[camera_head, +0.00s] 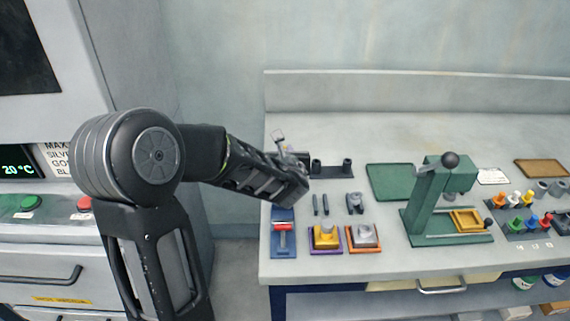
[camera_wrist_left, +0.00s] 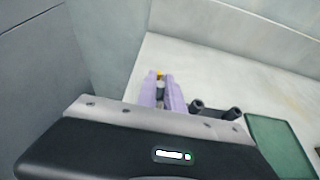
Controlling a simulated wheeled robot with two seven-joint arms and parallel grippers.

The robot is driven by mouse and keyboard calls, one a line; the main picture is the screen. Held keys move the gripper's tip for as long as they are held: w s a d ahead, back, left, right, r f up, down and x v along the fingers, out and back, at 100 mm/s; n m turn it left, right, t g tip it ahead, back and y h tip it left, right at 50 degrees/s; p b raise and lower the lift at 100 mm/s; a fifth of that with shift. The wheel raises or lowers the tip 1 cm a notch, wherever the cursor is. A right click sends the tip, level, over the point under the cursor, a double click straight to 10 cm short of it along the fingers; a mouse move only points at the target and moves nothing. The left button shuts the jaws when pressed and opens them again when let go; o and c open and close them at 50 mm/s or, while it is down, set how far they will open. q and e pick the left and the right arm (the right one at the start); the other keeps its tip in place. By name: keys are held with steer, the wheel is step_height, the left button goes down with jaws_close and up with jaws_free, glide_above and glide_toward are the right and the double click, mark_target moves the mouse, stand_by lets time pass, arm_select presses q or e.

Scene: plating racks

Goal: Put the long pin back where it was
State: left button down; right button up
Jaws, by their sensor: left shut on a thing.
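My left gripper (camera_head: 290,155) is above the back left of the bench and shut. In the left wrist view its pale purple fingers (camera_wrist_left: 163,95) close on a small grey piece with a yellow top (camera_wrist_left: 160,75). This looks like the long pin, but most of it is hidden between the fingers. A black rack (camera_head: 333,171) with two upright hollow posts stands just right of the gripper. Its posts also show in the left wrist view (camera_wrist_left: 235,113). The rack's left end is hidden behind the gripper. My right gripper is in neither view.
Blue (camera_head: 284,251), purple and orange trays line the front. A green press (camera_head: 428,205) and green mat (camera_head: 389,182) are to the right. The bench's back strip is clear.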

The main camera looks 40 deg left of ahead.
arm_select(q)
steer(key=shift+f, duration=1.9)
steer(key=shift+f+b, duration=0.2)
steer(key=shift+b, duration=0.2)
steer(key=c, duration=1.5)
jaws_free()
